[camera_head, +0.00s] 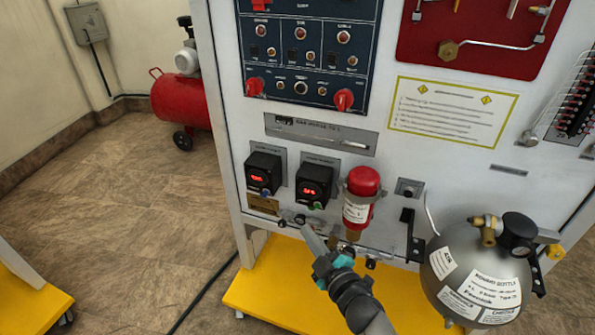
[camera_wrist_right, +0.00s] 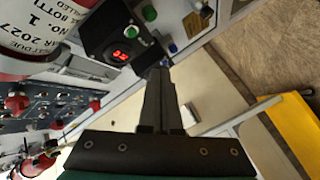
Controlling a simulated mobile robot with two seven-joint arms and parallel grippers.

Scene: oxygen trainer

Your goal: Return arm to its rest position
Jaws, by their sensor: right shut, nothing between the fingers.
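My right gripper (camera_head: 308,236) reaches up from the bottom of the head view. Its fingers are together and empty, in front of the lower edge of the trainer panel (camera_head: 400,165). In the right wrist view the closed fingers (camera_wrist_right: 158,75) point toward a meter (camera_wrist_right: 122,48) and a green button. I cannot tell whether the fingertips touch the panel. My left gripper is not in view.
A round grey-silver bottle (camera_head: 475,277) with a gauge stands at the right front. A yellow base (camera_head: 262,290) juts out below the panel. A red compressor (camera_head: 180,100) stands at the back left. The tiled floor (camera_head: 110,200) on the left is mostly clear, with a black cable.

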